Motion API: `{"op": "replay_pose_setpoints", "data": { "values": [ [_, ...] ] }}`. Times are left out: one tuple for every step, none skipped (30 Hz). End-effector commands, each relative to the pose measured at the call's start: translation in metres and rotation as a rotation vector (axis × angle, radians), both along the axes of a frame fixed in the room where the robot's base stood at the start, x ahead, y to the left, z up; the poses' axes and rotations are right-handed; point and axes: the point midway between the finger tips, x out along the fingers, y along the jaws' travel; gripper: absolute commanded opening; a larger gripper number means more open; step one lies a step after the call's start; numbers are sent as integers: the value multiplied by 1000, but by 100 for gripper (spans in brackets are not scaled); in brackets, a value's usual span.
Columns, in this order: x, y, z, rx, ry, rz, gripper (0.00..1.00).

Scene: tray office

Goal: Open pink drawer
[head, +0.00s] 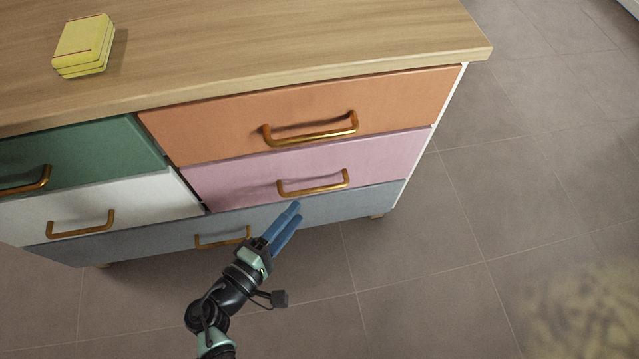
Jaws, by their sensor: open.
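The pink drawer (225,186) is at the right of the dresser, below the orange drawer and above the blue-grey one. It looks closed. Its brass bar handle (314,188) sticks out from the front. My gripper (294,212) has blue fingers and points up toward the pink drawer. The fingertips appear just below the handle's left part, in front of the lower drawer. The jaws are open with a narrow gap and hold nothing. How far the fingertips stand from the handle in depth cannot be told.
An orange drawer (210,125) with a brass handle is above. Green (80,155) and white (140,195) drawers are at left. A blue-grey drawer (350,205) runs along the bottom. A yellow box (82,45) lies on the wooden top.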

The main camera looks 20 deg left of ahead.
Motion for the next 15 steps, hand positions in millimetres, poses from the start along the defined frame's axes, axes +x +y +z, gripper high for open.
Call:
{"op": "replay_pose_setpoints", "data": {
  "values": [
    [12, -3, -4, 3, -2, -4, 44],
    [18, -4, -5, 4, -2, -3, 44],
    [27, -6, -7, 3, -1, -4, 44],
    [33, -7, -8, 3, -1, -4, 44],
    [39, -9, -8, 3, -1, -5, 44],
    [47, -10, -10, 3, -1, -4, 44],
    [52, -11, -11, 3, 0, -5, 44],
    [57, -12, -11, 3, -1, -4, 44],
    [63, -13, -11, 3, -1, -4, 44],
    [67, -14, -12, 2, -1, -3, 44],
    [71, -15, -12, 2, -1, -3, 44],
    [76, -15, -13, 3, -1, -1, 44],
    [79, -16, -13, 3, -1, -2, 44],
    [81, -17, -13, 3, 0, -4, 44],
    [83, -17, -13, 3, 0, -3, 44]
  ]
}}
